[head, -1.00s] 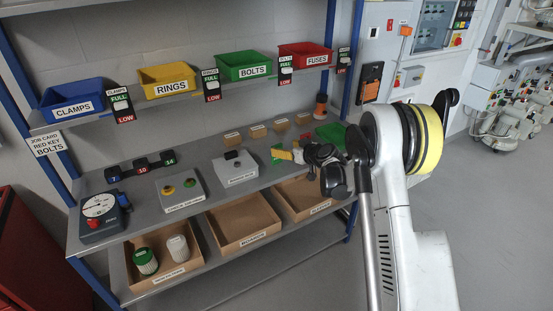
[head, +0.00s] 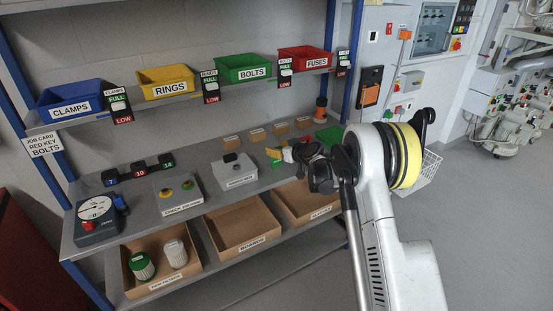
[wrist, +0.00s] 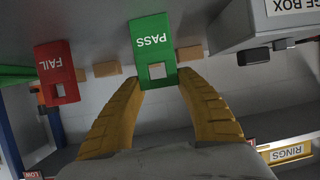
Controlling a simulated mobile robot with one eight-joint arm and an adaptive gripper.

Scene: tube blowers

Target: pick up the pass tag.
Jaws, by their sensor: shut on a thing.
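The green pass tag (wrist: 151,42) is between the two yellow fingers of my gripper (wrist: 160,84) in the wrist view, with its white PASS lettering and a square hole near the fingertips. The fingers are shut on its sides at the holed end. In the head view, my gripper (head: 287,154) is over the workbench, with the green tag (head: 273,152) at its tip, small and partly hidden. A red FAIL tag (wrist: 57,66) is to the left of the pass tag in the wrist view, apart from it.
Small brown blocks (head: 255,135) stand along the back of the bench (head: 150,235). A grey box (head: 235,172) with a black top piece is left of my gripper. A green tray (head: 328,134) and an orange-black item (head: 320,109) are behind it. Labelled bins are on the shelf above.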

